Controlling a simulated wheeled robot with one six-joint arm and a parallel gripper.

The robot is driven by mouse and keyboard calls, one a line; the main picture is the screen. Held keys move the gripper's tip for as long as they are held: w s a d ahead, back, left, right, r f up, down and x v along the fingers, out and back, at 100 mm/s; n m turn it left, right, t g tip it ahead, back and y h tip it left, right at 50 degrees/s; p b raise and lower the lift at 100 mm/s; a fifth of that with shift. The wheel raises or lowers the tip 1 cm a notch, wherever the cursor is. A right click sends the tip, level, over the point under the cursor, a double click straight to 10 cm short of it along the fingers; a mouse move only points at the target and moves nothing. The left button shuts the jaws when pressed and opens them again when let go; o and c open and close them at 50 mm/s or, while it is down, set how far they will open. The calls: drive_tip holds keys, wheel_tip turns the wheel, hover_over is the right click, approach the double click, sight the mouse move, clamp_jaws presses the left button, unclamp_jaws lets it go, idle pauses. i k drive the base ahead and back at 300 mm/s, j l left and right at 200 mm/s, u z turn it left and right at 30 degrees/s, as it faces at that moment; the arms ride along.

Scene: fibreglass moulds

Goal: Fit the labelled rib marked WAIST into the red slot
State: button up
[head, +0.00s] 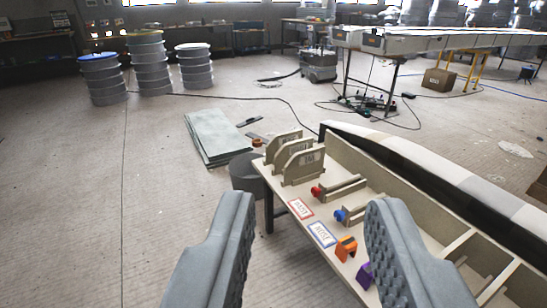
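Three pale ribs stand upright in a row at the left end of the bench; the nearest rib (303,168) has a label whose word is too small to read surely. The middle rib (291,153) and far rib (281,143) are partly hidden behind it. The red slot (343,187) is a pair of pale rails with a red knob at its left end, and it looks empty. A red-bordered card (300,209) lies left of it. My gripper (309,205) is open and empty, its two grey fingers wide apart in the foreground, with the bench beyond and between them.
A blue-knobbed slot (362,211) and blue-bordered card (321,235) lie nearer. An orange clamp (346,248) and a purple piece (365,274) sit near the front edge. A long mould (438,172) runs behind.

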sight(521, 221)
drive_tip(key=i, duration=1.1)
drive_tip(key=i+j, duration=0.1)
drive_tip(key=i, duration=1)
drive_tip(key=l+z, duration=0.05)
